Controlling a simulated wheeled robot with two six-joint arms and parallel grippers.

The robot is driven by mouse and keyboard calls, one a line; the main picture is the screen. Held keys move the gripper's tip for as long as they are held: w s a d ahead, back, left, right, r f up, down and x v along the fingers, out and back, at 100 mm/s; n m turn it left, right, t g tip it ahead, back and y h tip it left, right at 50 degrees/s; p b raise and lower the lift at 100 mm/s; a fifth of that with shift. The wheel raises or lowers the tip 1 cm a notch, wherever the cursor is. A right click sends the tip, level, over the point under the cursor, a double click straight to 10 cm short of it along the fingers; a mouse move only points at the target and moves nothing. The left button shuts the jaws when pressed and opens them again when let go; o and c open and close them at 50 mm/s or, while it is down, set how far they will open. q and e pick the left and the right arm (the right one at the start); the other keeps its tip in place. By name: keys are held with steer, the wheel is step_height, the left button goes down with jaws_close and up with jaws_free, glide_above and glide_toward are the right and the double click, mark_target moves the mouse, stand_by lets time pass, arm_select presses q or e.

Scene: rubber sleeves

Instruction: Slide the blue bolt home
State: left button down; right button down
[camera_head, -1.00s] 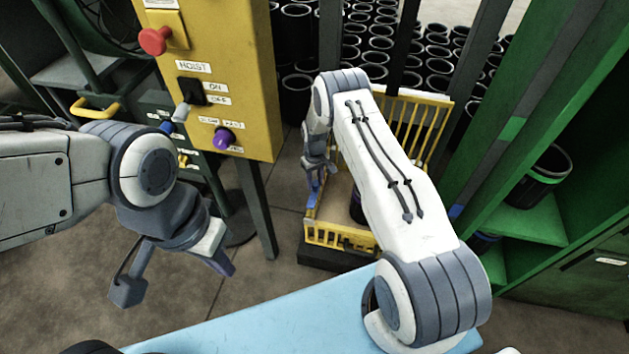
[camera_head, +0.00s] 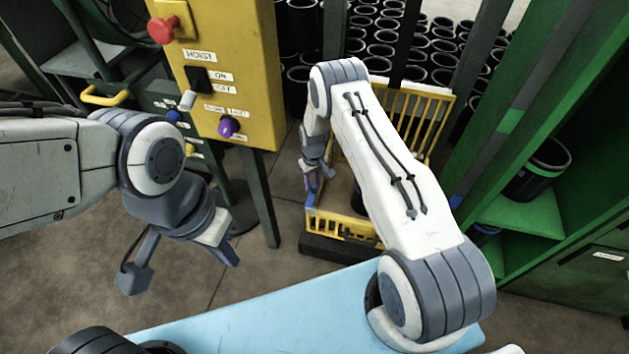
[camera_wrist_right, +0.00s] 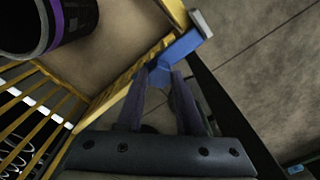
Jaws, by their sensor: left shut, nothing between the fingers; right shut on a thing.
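The blue bolt (camera_wrist_right: 178,50) is in the right wrist view, at the edge of the yellow cage (camera_wrist_right: 130,72), with a pale grey end piece at its upper right. My right gripper (camera_wrist_right: 160,85) is shut on the near part of the blue bolt, its two fingers either side of it. In the head view my right gripper (camera_head: 317,184) is at the cage's left front corner; the bolt is mostly hidden there. My left gripper (camera_head: 231,256) is shut and empty, hanging in front of the hoist panel, away from the cage.
A dark sleeve with a purple band (camera_wrist_right: 52,28) stands inside the cage. The yellow hoist panel (camera_head: 245,75) is at the left. A green shelf (camera_head: 525,215) is at the right, a light blue surface (camera_head: 260,310) in front. Many black sleeves stand behind.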

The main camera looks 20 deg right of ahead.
mark_target(313, 186)
steer(key=c, duration=0.5)
jaws_free()
steer(key=shift+s+a, duration=0.15)
steer(key=shift+s, duration=0.05)
steer(key=shift+c, duration=0.2)
step_height(313, 186, up, 11)
steer(key=shift+f+p, duration=0.2)
steer(key=shift+p, duration=0.15)
